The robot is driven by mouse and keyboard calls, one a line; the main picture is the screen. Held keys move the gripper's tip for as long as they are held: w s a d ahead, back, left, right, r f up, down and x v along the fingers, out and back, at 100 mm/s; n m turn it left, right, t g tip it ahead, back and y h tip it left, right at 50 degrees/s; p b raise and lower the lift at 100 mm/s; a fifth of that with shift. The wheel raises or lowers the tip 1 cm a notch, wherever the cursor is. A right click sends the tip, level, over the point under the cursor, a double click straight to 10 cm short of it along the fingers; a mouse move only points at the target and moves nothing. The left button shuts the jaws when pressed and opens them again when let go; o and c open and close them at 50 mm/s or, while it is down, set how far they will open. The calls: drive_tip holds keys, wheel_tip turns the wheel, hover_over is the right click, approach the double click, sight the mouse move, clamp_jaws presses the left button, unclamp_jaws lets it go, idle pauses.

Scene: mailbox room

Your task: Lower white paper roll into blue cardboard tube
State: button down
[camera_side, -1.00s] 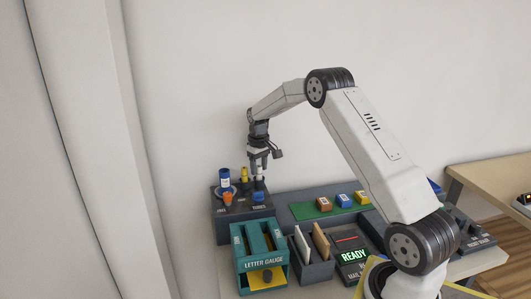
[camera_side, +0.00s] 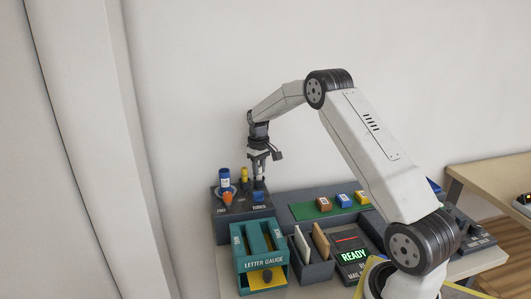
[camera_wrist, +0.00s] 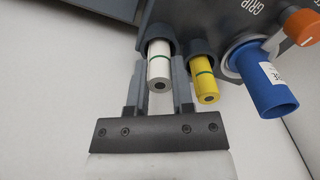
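The white paper roll (camera_wrist: 159,66), with a green band, stands in a dark round socket in the wrist view, its free end toward the camera. My gripper (camera_wrist: 160,75) has its two dark fingers on either side of the roll; any small gap or contact cannot be made out. In the side view my gripper (camera_side: 258,175) points straight down at the dark stand, its fingertips hiding most of the roll. The blue cardboard tube (camera_wrist: 268,85) stands upright in its own holder, its end open and a white label on it. It also shows in the side view (camera_side: 225,180).
A yellow roll (camera_wrist: 204,80) stands between the white roll and the blue tube. An orange knob (camera_wrist: 300,20) is beside the tube on the dark stand (camera_side: 243,208). A teal letter gauge (camera_side: 262,265) and an envelope holder (camera_side: 312,262) are in front.

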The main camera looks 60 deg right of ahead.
drive_tip(key=shift+r, duration=0.2)
drive_tip(key=shift+r, duration=2.05)
drive_tip(key=shift+r, duration=0.65)
wheel_tip(320, 180, up, 12)
drive_tip(key=w+a, duration=0.7)
drive_tip(key=a, duration=0.3)
drive_tip(key=shift+s+d+f, duration=0.1)
drive_tip(key=shift+s+f, duration=0.05)
drive_tip(key=shift+f, duration=2.1)
drive_tip(key=shift+f, duration=0.15)
